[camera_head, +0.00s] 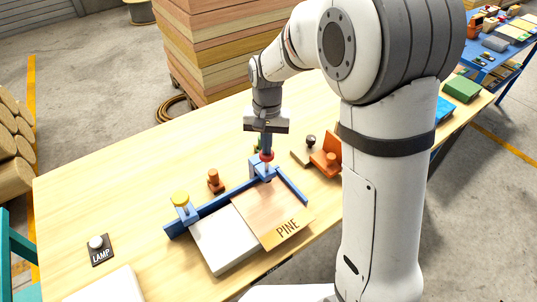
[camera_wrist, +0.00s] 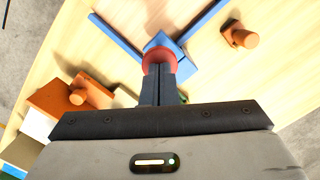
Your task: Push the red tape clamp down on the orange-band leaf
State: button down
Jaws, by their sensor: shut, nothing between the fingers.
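The red tape clamp (camera_head: 267,157) stands on a blue corner bracket (camera_head: 262,170) at the far corner of the blue fence. In the wrist view its round red top (camera_wrist: 158,60) is just beyond my fingertips. My gripper (camera_head: 266,149) is shut and empty, pointing down directly over the clamp. The fingertips (camera_wrist: 158,70) overlap the red top in view; I cannot tell whether they touch it. A tan wooden leaf marked PINE (camera_head: 272,212) lies inside the fence below the clamp. I cannot make out an orange band on it.
A pale block (camera_head: 224,240) lies left of the leaf. The table's left part is mostly clear.

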jog(key=shift+f, duration=0.1)
notch_tip(320, 180, down, 2)
jog(key=shift+f+b, duration=0.25)
jog(key=shift+b, duration=0.75)
jog(key=shift+w+r+p, duration=0.1)
jog(key=shift+r+p, duration=0.25)
jog(key=w, duration=0.1)
jog(key=w+p, duration=0.1)
jog(key=shift+w+d+r, duration=0.15)
jog(key=shift+w+r, duration=0.25)
jog(key=shift+r, duration=0.15)
notch_tip(320, 180, up, 8)
jog(key=b, duration=0.1)
jog(key=shift+w+f, duration=0.2)
jog(key=shift+w, duration=0.15)
